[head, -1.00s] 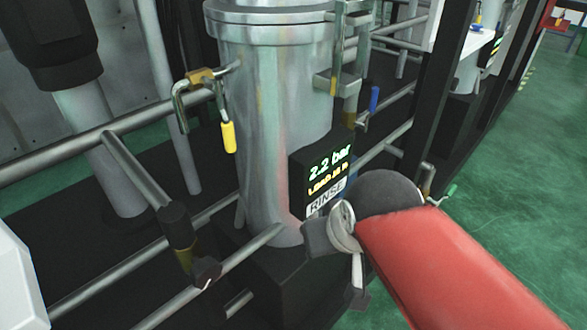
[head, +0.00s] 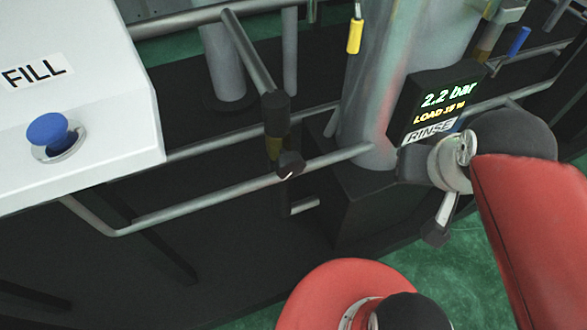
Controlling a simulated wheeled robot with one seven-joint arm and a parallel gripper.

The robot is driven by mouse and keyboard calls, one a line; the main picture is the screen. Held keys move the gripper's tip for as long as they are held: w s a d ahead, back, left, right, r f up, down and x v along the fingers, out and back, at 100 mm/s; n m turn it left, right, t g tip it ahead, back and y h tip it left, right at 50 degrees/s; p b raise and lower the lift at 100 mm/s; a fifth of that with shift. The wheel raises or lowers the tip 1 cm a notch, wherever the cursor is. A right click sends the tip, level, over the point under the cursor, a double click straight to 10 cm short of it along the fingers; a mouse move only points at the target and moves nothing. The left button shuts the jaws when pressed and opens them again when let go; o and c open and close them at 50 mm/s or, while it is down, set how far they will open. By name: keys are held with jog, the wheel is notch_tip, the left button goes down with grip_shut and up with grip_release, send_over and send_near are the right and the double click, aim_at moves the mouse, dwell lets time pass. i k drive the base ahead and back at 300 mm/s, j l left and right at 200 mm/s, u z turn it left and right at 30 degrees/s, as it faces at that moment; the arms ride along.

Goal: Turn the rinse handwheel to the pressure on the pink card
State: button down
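The rinse display (head: 440,100) is a black box on the front of a steel column, at the upper right of the head view. It reads 2.2 bar, with a smaller yellow line starting LOAD, above a white RINSE label. My red arm comes in from the right, and my gripper (head: 432,195) is at its end, just below and in front of the display. Dark and silver parts overlap there, so I cannot tell how far apart the fingers are. I cannot make out the rinse handwheel; my arm may hide it. No pink card is in view.
A white panel (head: 85,110) labelled FILL with a blue knob (head: 52,132) stands at the left. Grey pipes (head: 220,205) run between it and the column. A yellow-handled lever (head: 354,37) and a blue one (head: 519,41) are higher up. Green floor shows at bottom right.

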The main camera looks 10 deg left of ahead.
aim_at(290, 164)
jog(key=k+l, duration=0.2)
jog(key=k, duration=0.2)
jog(key=k+j+u, duration=0.3)
jog(key=u, duration=0.15)
jog(key=k+j+u, duration=0.25)
jog(key=j+u, duration=0.25)
